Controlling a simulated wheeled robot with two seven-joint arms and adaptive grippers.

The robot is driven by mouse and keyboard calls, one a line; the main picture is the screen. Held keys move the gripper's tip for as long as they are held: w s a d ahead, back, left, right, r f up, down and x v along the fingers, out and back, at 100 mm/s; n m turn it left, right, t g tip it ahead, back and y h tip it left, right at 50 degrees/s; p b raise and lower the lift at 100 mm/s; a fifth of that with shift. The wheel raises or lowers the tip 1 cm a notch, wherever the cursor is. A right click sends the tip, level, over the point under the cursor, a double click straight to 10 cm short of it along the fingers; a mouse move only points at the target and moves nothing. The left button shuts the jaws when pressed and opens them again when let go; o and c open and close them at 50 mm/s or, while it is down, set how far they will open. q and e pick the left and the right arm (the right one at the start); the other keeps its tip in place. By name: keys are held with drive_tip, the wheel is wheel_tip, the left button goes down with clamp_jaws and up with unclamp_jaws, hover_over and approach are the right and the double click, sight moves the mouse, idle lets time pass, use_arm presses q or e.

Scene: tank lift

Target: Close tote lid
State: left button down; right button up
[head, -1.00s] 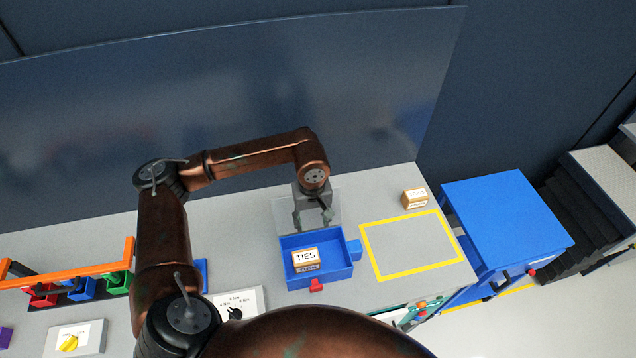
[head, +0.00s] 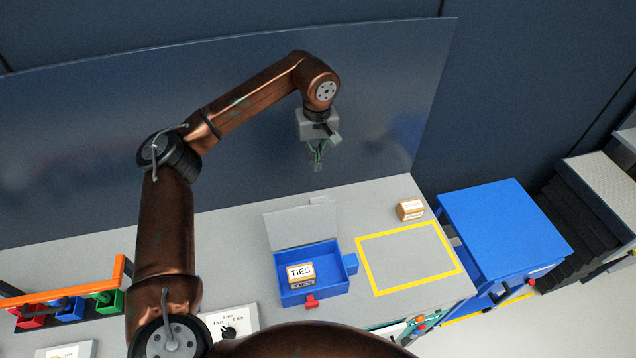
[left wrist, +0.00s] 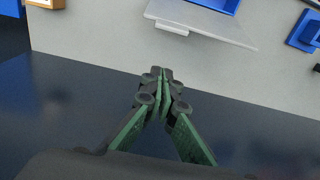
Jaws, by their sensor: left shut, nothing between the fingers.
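A blue tote (head: 322,291) stands on the grey bench with a TIES box (head: 300,273) inside it. Its grey see-through lid (head: 300,227) is open and leans back behind the tote, with a small tab (head: 318,200) on its far edge. A red latch (head: 311,302) is on the tote's front. My left gripper (head: 317,167) is shut and empty, raised behind and above the lid, apart from it. In the left wrist view the shut fingertips (left wrist: 164,72) point toward the bench's back edge, and the lid (left wrist: 205,22) shows beyond them. My right gripper is not in view.
A yellow-outlined area (head: 368,261) on the bench is empty. A small labelled box (head: 410,210) stands behind it. A blue cabinet (head: 505,230) stands at the bench's right end. A dark panel (head: 230,130) rises behind the bench. Coloured bins (head: 70,308) are at left.

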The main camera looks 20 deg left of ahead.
use_arm(q)
wheel_tip(320, 180, down, 8)
drive_tip(key=s+d+p, duration=0.1)
drive_tip(key=s+p, duration=0.1)
drive_tip(key=p, duration=0.1)
drive_tip(key=shift+s+p, duration=0.3)
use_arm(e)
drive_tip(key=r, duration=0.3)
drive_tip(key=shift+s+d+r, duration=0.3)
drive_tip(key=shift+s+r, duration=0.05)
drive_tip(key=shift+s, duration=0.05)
use_arm(q)
drive_tip(key=shift+f, duration=0.1)
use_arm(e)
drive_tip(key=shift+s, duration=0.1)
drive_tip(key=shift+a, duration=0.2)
